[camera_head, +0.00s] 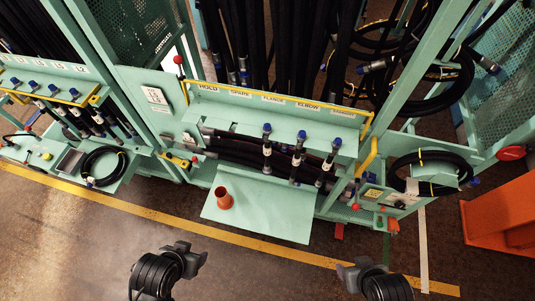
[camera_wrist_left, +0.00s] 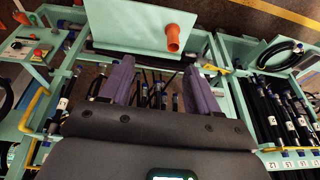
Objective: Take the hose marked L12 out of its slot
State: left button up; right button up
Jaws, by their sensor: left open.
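Hoses with blue caps and white tags hang in a row at the left rack (camera_head: 60,110); no marking reading L12 can be made out. In the left wrist view, tagged hoses (camera_wrist_left: 275,110) stand at the right, above small slot labels (camera_wrist_left: 270,166). More upright blue-capped hoses (camera_head: 266,150) stand in the middle rack. My left gripper (camera_head: 188,256) is in front of the middle rack, apart from all hoses. In its wrist view its two fingers (camera_wrist_left: 158,68) are spread and empty. My right gripper (camera_head: 353,270) is right of it, also apart from the hoses; its jaw gap is unclear.
Coiled hoses (camera_head: 430,170) and an orange block (camera_head: 502,218) are at the right. A yellow rail (camera_head: 280,105) edges the middle rack. The floor in front is clear.

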pick_arm(q)
jog(key=w+d+t, duration=0.1)
jog(key=w+t, duration=0.2)
jog(key=w, duration=0.1)
jog(key=m+t+h+b, duration=0.3)
jog(key=t+h+b, duration=0.55)
jog(key=b, duration=1.45)
send_near(265, 151)
jog(key=t+y, duration=0.1)
jog(key=shift+d+f+x, duration=0.1)
jog(key=shift+d+x, duration=0.1)
jog(key=shift+x, duration=2.4)
jog(key=shift+d+f+x, duration=0.15)
jog(key=shift+d+x, duration=0.05)
jog(key=shift+x, duration=2.4)
jog(key=shift+w+d, duration=0.2)
jog(key=shift+w, duration=0.15)
